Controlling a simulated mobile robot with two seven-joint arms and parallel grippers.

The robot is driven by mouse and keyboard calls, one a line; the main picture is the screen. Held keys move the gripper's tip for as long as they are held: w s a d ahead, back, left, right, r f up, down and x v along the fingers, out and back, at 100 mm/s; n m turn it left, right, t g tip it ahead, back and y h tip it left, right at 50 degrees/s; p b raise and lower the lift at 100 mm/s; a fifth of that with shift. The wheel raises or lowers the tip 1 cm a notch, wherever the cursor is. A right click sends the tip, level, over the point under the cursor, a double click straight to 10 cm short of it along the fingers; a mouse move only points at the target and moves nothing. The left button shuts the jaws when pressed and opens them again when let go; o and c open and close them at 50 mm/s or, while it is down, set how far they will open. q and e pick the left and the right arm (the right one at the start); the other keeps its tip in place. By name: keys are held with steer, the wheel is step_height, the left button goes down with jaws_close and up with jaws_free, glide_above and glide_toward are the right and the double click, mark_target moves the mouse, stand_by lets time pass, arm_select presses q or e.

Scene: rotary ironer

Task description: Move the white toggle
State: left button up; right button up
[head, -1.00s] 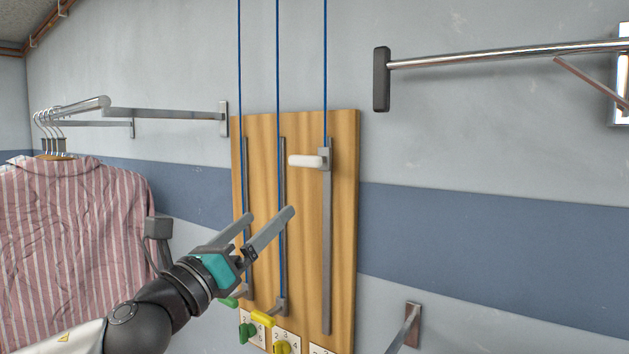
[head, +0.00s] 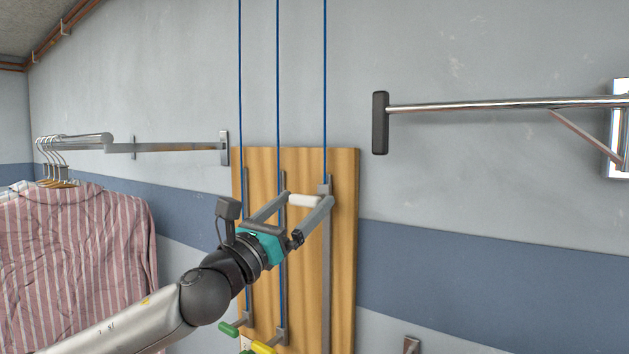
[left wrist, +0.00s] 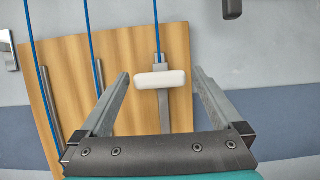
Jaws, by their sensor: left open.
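The white toggle (head: 304,200) is a short rounded bar at the top of the rightmost slotted rail on the wooden board (head: 262,172). It also shows in the left wrist view (left wrist: 161,79), lying crosswise on its rail under a blue cord. My left gripper (head: 300,198) is open, with its two fingers on either side of the toggle. In the left wrist view, the toggle lies between the fingertips (left wrist: 161,76), with a gap on each side. In the head view the right finger covers part of the toggle's mount. My right gripper is not in view.
A green handle (head: 229,329) and a yellow handle (head: 262,348) sit low on the other two rails. Striped shirts (head: 75,240) hang at left. A metal bar with a black end (head: 380,123) juts out at right. Bare wall lies between the board and that bar.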

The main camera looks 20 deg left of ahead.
arm_select(q)
steer(key=shift+p+x, duration=0.55)
steer(key=shift+x, duration=1.85)
jaws_close()
